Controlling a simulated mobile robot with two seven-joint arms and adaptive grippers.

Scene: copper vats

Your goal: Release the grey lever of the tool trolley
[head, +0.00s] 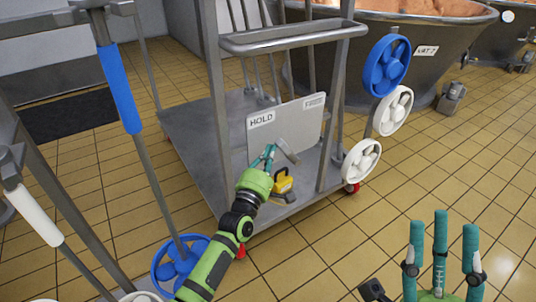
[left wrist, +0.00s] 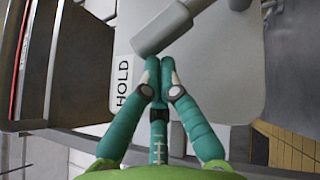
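The tool trolley (head: 218,110) stands ahead, a grey frame with a low deck. Its light grey panel (head: 308,120) carries a HOLD label on the left and a second label on the right, too small to read surely. The grey lever (head: 288,152) sits low on the panel; in the left wrist view its thick handle (left wrist: 163,27) slants across the top. My left gripper (head: 267,158) is at the lever's left side, its fingers drawn together. In the wrist view the fingertips (left wrist: 160,66) meet just below the handle, with nothing seen between them; contact is unclear. My right gripper (head: 442,222) is open and empty, away from the trolley.
A yellow object (head: 284,182) lies beside my left gripper at the deck's edge. Copper vats (head: 400,50) are behind. Blue and white handled poles (head: 119,85) stand at left. Tiled floor (head: 440,165) is free at right.

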